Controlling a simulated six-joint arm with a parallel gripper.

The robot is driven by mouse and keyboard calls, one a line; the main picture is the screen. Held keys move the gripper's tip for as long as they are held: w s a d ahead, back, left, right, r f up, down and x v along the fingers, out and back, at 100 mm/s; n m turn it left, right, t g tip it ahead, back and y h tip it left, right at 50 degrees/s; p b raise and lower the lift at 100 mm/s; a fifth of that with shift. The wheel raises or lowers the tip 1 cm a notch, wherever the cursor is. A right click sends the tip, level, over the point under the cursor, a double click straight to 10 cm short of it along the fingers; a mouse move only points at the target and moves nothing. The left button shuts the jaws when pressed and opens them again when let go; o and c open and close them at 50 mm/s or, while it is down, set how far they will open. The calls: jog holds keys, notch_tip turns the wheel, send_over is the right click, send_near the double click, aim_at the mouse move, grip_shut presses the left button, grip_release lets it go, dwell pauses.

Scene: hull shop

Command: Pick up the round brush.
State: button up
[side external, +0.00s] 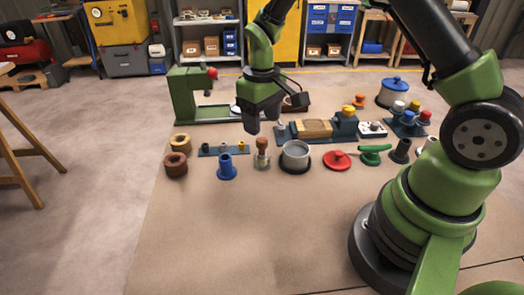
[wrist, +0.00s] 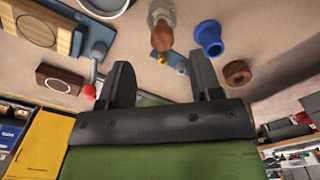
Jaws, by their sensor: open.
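The round brush, as I take it, is the upright piece with a brown wooden knob handle and a pale lower part (side external: 262,153). It stands on the bench in the front row, between a blue flanged sleeve and a grey pot. It also shows at the top of the wrist view (wrist: 161,32), handle toward me, between the lines of my two fingers but beyond their tips. My gripper (side external: 262,121) is open and empty, apart from the brush and above it in the side view. Its two dark fingers also show in the wrist view (wrist: 160,75).
The blue sleeve (side external: 227,168) stands close left of the brush and the grey pot (side external: 296,157) close right. Brown rings (side external: 176,165) lie farther left. A green press with a red knob (side external: 187,94) and a vise with a wood block (side external: 312,127) stand behind. The front bench is clear.

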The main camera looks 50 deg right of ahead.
aim_at(262, 139)
notch_tip(262, 139, down, 6)
jog(key=shift+s+a+r, duration=0.15)
jog(key=shift+r, duration=0.05)
jog(key=c, duration=1)
